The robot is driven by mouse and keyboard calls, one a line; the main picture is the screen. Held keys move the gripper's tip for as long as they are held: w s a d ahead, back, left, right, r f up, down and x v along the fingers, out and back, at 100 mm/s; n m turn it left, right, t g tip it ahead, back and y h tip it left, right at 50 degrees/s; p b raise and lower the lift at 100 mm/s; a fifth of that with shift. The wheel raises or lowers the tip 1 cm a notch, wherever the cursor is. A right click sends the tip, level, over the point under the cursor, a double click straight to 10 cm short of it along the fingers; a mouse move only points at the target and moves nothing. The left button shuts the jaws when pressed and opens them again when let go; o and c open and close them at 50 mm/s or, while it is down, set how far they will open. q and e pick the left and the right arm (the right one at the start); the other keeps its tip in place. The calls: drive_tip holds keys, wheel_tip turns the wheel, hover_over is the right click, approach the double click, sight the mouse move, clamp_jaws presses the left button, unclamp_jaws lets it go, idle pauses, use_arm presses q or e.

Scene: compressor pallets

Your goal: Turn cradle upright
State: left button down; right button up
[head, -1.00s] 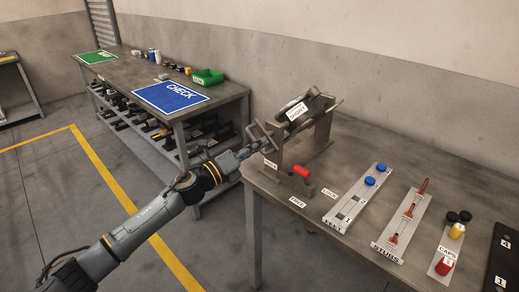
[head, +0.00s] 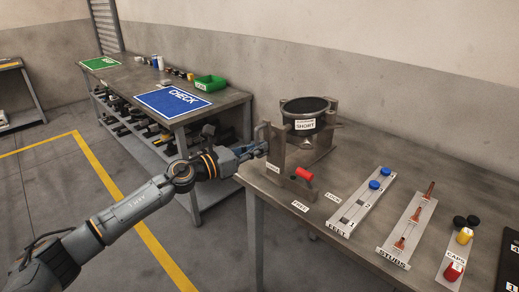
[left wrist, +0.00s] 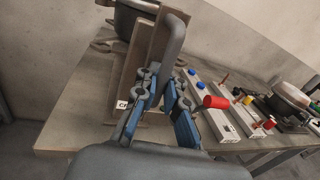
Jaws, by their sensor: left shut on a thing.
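The cradle (head: 275,153) stands on the near table, with brown-grey uprights and a dark round shell (head: 304,107) labelled SHORT between them. The shell's open rim faces up and looks about level. My left gripper (head: 257,150) is at the cradle's left side, shut on its grey crank handle, which shows better in the left wrist view (left wrist: 173,38). The blue fingers (left wrist: 160,88) sit on both sides of the handle. A red lever (head: 304,174) sits at the cradle's front, near the FREE and LOCK labels. My right gripper is not in view.
Right of the cradle are a strip with blue caps (head: 358,203), a STUBS strip (head: 408,228) and a CAPS strip (head: 455,255). A second table behind holds a blue CHECK mat (head: 172,101) and a green bin (head: 210,83). Floor at left is open.

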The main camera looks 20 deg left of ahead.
use_arm(q)
drive_tip(key=shift+f+m, duration=0.5)
drive_tip(key=shift+m, duration=0.1)
drive_tip(key=c, duration=1.6)
unclamp_jaws()
drive_tip(key=shift+s, duration=0.15)
drive_tip(key=shift+o, duration=0.8)
drive_tip(key=shift+s+a+r, duration=0.1)
drive_tip(key=shift+a+r, duration=0.15)
drive_tip(key=shift+r, duration=0.05)
drive_tip(key=shift+d, duration=0.1)
drive_tip(key=v, duration=1.2)
drive_tip(key=shift+r, duration=0.15)
